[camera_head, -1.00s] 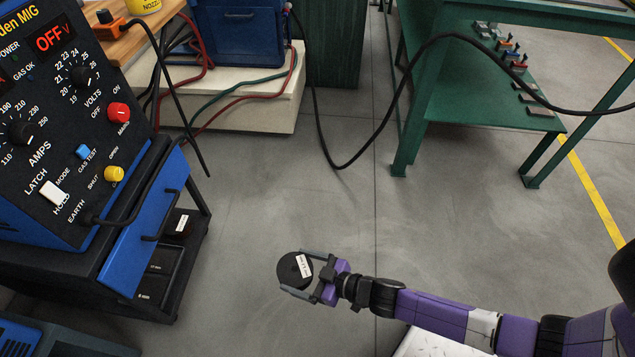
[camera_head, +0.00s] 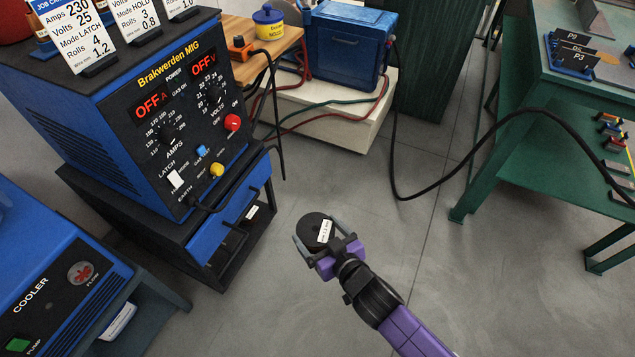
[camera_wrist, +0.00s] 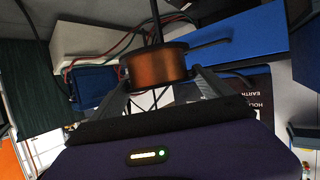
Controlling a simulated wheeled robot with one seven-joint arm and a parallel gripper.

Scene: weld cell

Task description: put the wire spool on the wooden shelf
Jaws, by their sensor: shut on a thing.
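The wire spool (camera_head: 313,229) is a black disc with a white label in the head view. In the wrist view the spool (camera_wrist: 154,68) shows copper-coloured wire between dark flanges. My gripper (camera_head: 318,240) is shut on the spool, one finger on each side, and holds it in the air over the grey floor. The gripper's fingers also show in the wrist view (camera_wrist: 158,88). The wooden shelf (camera_head: 281,50) is a light wood top beyond the welder, with a blue-lidded yellow tub (camera_head: 268,24) and an orange-and-black clamp-like item (camera_head: 239,48) on it.
The blue and black welder (camera_head: 140,100) stands on a cart at the left, with a cooler (camera_head: 60,280) in front. A blue box (camera_head: 345,45) sits on a pale block right of the shelf. Black cables hang near the shelf. A green bench (camera_head: 520,150) stands at right; the floor between is open.

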